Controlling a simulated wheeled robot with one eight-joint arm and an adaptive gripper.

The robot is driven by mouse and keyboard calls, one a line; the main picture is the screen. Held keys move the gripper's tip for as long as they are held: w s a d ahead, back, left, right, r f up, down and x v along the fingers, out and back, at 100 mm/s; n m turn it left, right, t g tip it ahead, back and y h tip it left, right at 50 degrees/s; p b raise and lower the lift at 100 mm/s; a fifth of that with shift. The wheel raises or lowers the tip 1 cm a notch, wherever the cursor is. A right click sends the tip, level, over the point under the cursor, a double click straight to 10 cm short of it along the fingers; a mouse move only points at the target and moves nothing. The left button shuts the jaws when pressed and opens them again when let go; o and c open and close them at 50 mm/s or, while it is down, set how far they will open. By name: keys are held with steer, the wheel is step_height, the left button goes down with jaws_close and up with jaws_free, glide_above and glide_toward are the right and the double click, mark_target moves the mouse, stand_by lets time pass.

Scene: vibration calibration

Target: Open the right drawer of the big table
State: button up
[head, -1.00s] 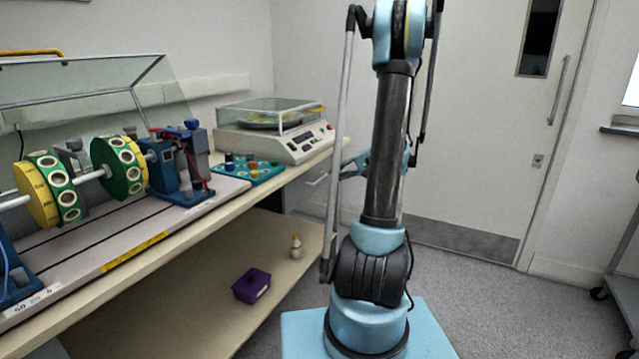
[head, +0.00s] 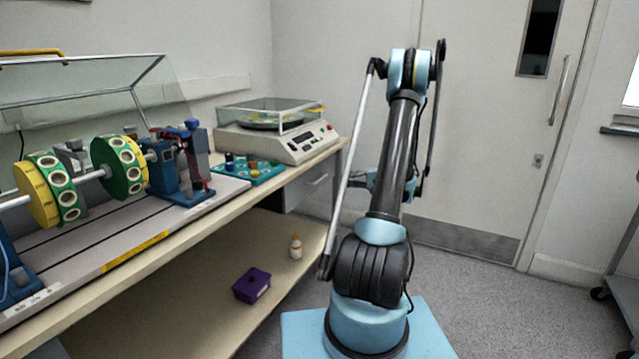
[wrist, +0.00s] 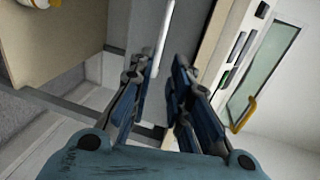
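The big table (head: 190,232) runs along the left wall in the head view. Its right drawer (head: 308,190) is a grey front under the far end of the top, with a pale bar handle (head: 318,180). The drawer looks shut. In the wrist view the grey drawer front (wrist: 183,35) is ahead, and the handle (wrist: 163,38) stands lengthwise near my fingertips. My gripper (wrist: 160,68) is open, its two dark blue fingers apart, with the handle roughly in line with the gap. I cannot tell whether they touch it.
On the table stand a rotor machine (head: 115,175), a teal parts tray (head: 255,172) and a glass-covered instrument (head: 285,138). A purple box (head: 251,285) and a small bottle (head: 295,246) sit on the lower shelf. Grey floor is free before the door (head: 480,140).

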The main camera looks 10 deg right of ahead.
mark_target(320, 179)
steer(key=x, duration=1.4)
